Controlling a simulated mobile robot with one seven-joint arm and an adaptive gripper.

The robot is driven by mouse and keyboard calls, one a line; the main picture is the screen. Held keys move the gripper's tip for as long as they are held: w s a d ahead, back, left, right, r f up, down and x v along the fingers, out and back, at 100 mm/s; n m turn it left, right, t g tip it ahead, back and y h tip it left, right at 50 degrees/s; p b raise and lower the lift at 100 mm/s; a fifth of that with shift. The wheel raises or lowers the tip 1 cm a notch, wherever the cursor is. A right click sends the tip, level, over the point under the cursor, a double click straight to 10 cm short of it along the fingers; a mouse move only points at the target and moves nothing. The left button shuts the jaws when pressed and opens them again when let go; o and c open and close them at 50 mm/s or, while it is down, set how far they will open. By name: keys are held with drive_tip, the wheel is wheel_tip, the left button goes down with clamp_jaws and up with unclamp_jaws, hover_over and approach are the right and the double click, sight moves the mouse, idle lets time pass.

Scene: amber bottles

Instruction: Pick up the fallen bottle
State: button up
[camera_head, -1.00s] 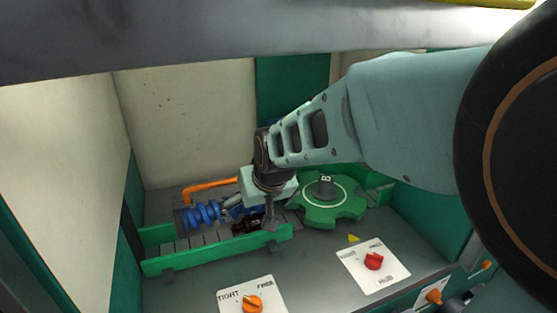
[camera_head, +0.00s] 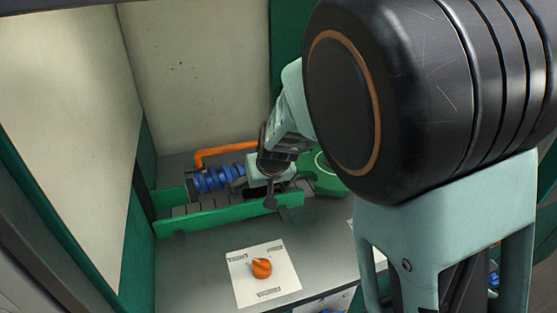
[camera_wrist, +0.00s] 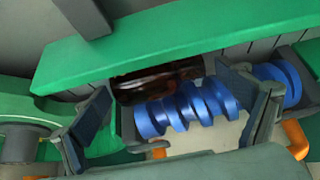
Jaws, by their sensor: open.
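The dark amber bottle (camera_wrist: 155,82) lies on its side in the wrist view, in the channel beside the green rail (camera_wrist: 170,42). Part of it is hidden by the rail and the blue screw. My gripper (camera_wrist: 165,92) is open, with one finger on either side of the bottle's visible stretch. Nothing is held between the fingers. In the head view my gripper (camera_head: 270,200) is low at the right part of the green rail (camera_head: 215,219), and the bottle is mostly hidden behind it.
A blue screw (camera_wrist: 188,106) runs along the channel close to the bottle. An orange pipe (camera_head: 225,152) stands behind it. A green toothed wheel (camera_head: 322,176) is right of my gripper. A white panel with an orange knob (camera_head: 262,268) lies in front on the grey deck.

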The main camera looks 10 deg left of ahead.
drive_tip(key=shift+c, duration=0.2)
drive_tip(key=c, duration=1.3)
drive_tip(key=shift+o, duration=0.2)
drive_tip(key=shift+r, duration=0.1)
